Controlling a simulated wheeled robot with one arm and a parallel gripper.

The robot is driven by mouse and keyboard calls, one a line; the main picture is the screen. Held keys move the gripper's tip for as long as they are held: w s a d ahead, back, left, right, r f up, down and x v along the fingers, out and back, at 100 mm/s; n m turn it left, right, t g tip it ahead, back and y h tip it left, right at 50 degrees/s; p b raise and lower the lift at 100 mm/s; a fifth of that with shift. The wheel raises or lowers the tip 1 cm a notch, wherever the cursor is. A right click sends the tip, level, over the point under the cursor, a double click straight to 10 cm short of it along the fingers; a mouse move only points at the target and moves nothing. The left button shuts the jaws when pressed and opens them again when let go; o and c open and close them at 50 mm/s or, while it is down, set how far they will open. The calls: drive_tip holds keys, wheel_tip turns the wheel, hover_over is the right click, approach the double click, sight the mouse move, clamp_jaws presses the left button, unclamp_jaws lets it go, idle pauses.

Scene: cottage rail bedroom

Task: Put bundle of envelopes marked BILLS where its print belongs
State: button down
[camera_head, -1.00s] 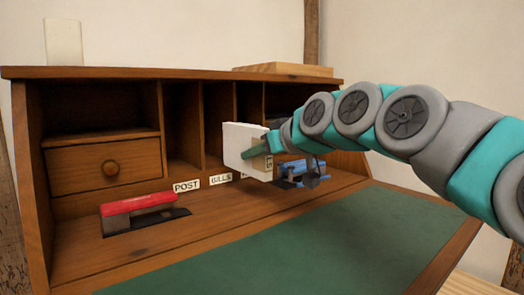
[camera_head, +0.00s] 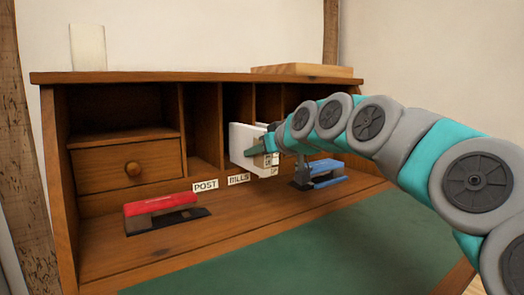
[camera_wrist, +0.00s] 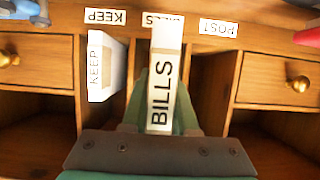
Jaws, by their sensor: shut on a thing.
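My gripper (camera_head: 270,143) is shut on the bundle of envelopes marked BILLS, a white block (camera_head: 243,145) that stands upright in front of the desk's pigeonholes. In the wrist view the bundle (camera_wrist: 162,90) shows its BILLS print between my fingers. The desk's BILLS label (camera_head: 239,179) is below and slightly left of the bundle. In the wrist view the bundle partly covers that label (camera_wrist: 150,18). I cannot tell how far the bundle is inside the slot. Another white bundle, printed KEEP (camera_wrist: 105,65), stands beside it by the KEEP label (camera_wrist: 105,15).
The POST label (camera_head: 205,185) marks the slot left of BILLS. A drawer (camera_head: 128,165) is at left. The green desk mat (camera_head: 300,250) is clear. Upright dividers bound the narrow slots.

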sight(242, 148)
drive_tip(key=shift+w+a+p, duration=0.4)
drive_tip(key=shift+w+a, duration=0.3)
drive_tip(key=shift+w, duration=0.35)
drive_tip(key=shift+w+a+p, duration=0.4)
drive_tip(key=shift+w+a, duration=0.35)
drive_tip(key=shift+w, duration=0.3)
drive_tip(key=shift+w+a+p, duration=0.4)
drive_tip(key=shift+w+a, duration=0.3)
drive_tip(key=shift+w, duration=0.35)
drive_tip(key=shift+f+b, duration=0.35)
drive_tip(key=shift+f, duration=0.1)
drive_tip(key=c, duration=0.6)
unclamp_jaws()
drive_tip(key=shift+s+d, duration=0.1)
drive_tip(key=v, duration=0.7)
drive_tip(key=shift+s+d+r, duration=0.1)
drive_tip(key=shift+s, duration=0.1)
drive_tip(key=s+d+b, duration=0.2)
drive_tip(key=s+d, duration=0.2)
drive_tip(key=s, duration=0.2)
